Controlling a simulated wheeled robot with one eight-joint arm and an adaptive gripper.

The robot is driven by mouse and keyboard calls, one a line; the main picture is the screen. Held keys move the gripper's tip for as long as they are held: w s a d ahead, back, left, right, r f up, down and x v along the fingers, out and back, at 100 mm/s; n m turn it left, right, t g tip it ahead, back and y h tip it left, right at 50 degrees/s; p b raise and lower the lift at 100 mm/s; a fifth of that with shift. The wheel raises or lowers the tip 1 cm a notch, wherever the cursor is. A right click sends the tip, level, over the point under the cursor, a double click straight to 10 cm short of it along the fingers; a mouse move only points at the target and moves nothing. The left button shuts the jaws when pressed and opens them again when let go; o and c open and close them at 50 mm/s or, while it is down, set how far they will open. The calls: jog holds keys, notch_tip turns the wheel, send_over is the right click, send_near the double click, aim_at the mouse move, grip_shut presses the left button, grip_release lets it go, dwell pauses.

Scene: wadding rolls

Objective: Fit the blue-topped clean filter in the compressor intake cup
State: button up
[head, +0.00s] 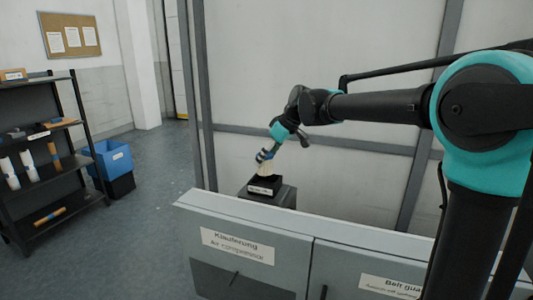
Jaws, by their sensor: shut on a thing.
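My gripper (266,155) is at the end of the arm, pointing down behind the grey cabinet. It is shut on the blue-topped filter (266,169), a small pale piece with blue showing around the fingertips. The black intake cup (265,188) has a white label on its front and sits on a dark block. The filter is over the cup, and its lower end meets the cup's opening in the picture. I cannot tell whether it is inside the cup or just above it.
A grey cabinet front (215,216) labelled air compressor stands before the cup, with a framed panel behind. At left, a dark shelf (45,176) holds several pale and brown rolls. A blue bin (113,158) stands beside it. The floor between is clear.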

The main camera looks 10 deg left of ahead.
aim_at(266, 171)
jog(key=shift+f, duration=2.35)
jog(key=shift+f, duration=0.6)
dwell(0.6)
jog(key=o, duration=1.2)
jog(key=shift+o, duration=0.6)
jog(key=o, duration=0.3)
jog(key=shift+o, duration=0.2)
jog(key=shift+r, duration=0.1)
jog(key=shift+r, duration=2.9)
